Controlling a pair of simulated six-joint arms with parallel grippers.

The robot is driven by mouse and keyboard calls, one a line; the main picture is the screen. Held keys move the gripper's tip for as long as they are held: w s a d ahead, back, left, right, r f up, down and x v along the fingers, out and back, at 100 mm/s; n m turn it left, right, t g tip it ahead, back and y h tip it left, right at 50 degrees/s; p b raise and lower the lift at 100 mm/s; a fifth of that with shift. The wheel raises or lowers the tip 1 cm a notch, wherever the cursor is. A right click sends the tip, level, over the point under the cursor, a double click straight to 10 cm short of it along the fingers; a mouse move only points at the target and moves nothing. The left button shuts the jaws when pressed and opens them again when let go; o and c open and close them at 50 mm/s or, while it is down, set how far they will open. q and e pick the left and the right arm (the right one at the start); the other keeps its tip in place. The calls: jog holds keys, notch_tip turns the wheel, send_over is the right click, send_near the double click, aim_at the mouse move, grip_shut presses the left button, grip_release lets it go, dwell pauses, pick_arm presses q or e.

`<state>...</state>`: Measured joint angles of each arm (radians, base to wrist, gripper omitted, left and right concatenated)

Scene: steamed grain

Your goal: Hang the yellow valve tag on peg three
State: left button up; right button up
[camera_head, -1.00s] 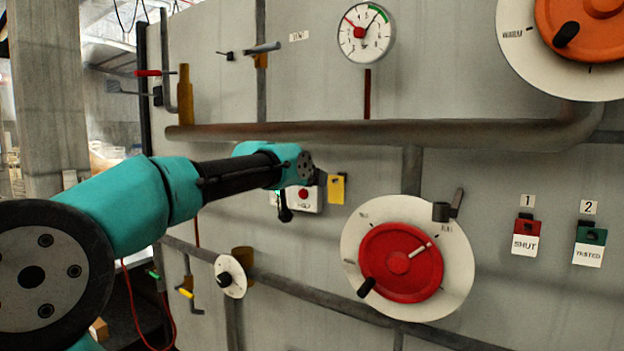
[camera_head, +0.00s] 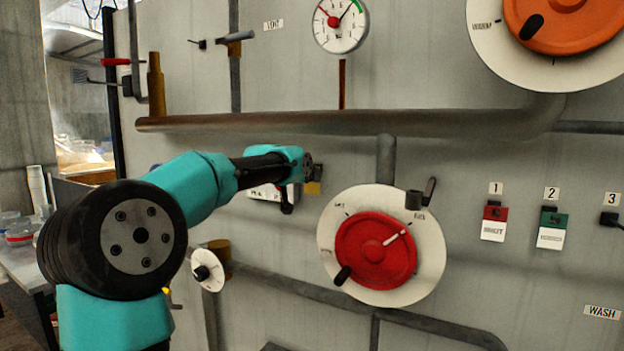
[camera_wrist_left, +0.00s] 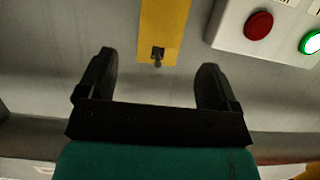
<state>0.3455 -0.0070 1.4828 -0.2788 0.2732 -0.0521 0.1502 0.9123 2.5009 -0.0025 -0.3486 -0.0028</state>
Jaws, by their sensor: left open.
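The yellow valve tag (camera_head: 313,188) hangs on the grey panel, partly hidden behind my left gripper (camera_head: 309,172) in the head view. In the left wrist view the yellow tag (camera_wrist_left: 164,25) lies ahead of the open fingers, roughly centred between them, with a small dark peg or hook (camera_wrist_left: 157,54) at its near end. My left gripper (camera_wrist_left: 157,62) holds nothing; I cannot tell its exact distance from the tag. Peg three (camera_head: 610,219) is a bare dark peg under the label 3 (camera_head: 611,198) at the right edge. My right gripper is not in view.
A red tag (camera_head: 494,222) hangs under label 1 and a green tag (camera_head: 552,228) under label 2. A large red handwheel dial (camera_head: 376,250) stands out between my left gripper and the pegs. A horizontal pipe (camera_head: 340,123) runs above. A button box (camera_wrist_left: 265,28) sits beside the yellow tag.

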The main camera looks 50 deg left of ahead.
pick_arm(q)
jog(key=x, duration=0.6)
jog(key=shift+w+a+f, duration=0.1)
jog(key=shift+w+f, duration=0.05)
jog(key=shift+w, duration=0.2)
jog(key=shift+c, duration=0.5)
jog(key=c, duration=0.9)
jog(key=shift+r, duration=0.2)
dwell(0.4)
jog(key=shift+s+d, duration=0.3)
jog(key=shift+s, duration=0.6)
jog(key=shift+s+d, duration=0.35)
jog(key=shift+s, duration=0.55)
dwell(0.5)
jog(key=shift+s+d, duration=0.35)
jog(key=shift+s, duration=0.55)
jog(key=shift+s+d, duration=0.3)
jog(key=shift+s, duration=0.6)
jog(key=shift+s+d, duration=0.35)
jog(key=shift+s, duration=0.55)
